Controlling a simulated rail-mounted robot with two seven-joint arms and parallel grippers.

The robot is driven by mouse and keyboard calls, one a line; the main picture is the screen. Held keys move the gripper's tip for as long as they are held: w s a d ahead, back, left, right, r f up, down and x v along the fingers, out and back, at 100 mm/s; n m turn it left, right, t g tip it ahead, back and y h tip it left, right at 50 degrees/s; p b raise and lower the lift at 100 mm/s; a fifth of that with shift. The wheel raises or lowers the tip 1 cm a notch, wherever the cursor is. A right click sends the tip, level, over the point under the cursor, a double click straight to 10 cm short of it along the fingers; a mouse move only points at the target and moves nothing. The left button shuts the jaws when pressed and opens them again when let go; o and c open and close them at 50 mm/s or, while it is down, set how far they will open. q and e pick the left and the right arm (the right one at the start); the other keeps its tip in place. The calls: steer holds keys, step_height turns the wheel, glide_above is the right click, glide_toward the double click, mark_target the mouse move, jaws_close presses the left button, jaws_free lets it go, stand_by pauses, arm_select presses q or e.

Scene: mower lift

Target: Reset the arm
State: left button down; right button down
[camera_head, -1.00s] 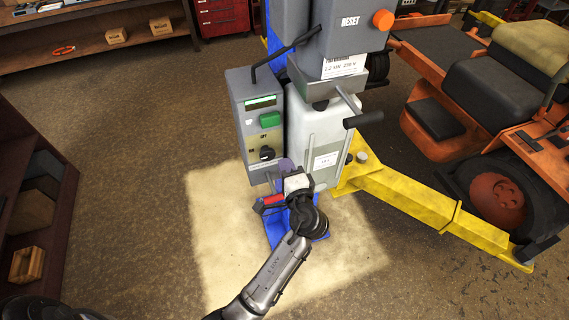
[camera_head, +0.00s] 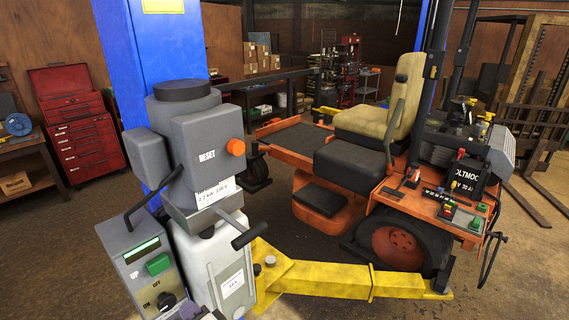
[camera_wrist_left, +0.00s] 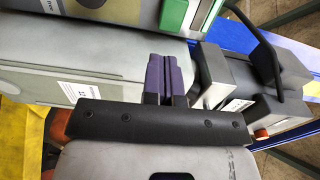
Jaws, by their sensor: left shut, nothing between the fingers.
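My left gripper (camera_head: 189,310) is only partly visible at the bottom edge of the head view, in front of the control box. In the left wrist view its purple fingers (camera_wrist_left: 164,76) are together, with nothing between them, over the pale tank (camera_wrist_left: 120,55). My right gripper is in neither view. The grey motor housing (camera_head: 205,150) carries the word RESET and an orange knob (camera_head: 236,147).
The control box (camera_head: 145,270) has a green button (camera_head: 158,264) and a black ON/OFF dial (camera_head: 166,300). A black-gripped lever (camera_head: 250,236) juts out to the right above the tank. The blue column (camera_head: 150,60) stands behind. A red tool cabinet (camera_head: 85,140) is at the back left.

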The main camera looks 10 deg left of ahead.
arm_select(q)
steer(key=s+d+f+n+g+h+p, duration=0.1)
steer(key=s+d+f+n+h, duration=0.2)
steer(key=s+d+n+h, duration=0.7)
steer(key=s+a+f+m+g+h+p, duration=0.2)
steer(key=s+f+p, duration=0.1)
steer(key=s, duration=0.7)
steer(key=s+a+f+m+g+h+p, duration=0.2)
steer(key=s+f+m+g+h+p, duration=0.1)
steer(key=s, duration=0.8)
steer(key=shift+a+f, duration=0.15)
steer(key=shift+f, duration=0.05)
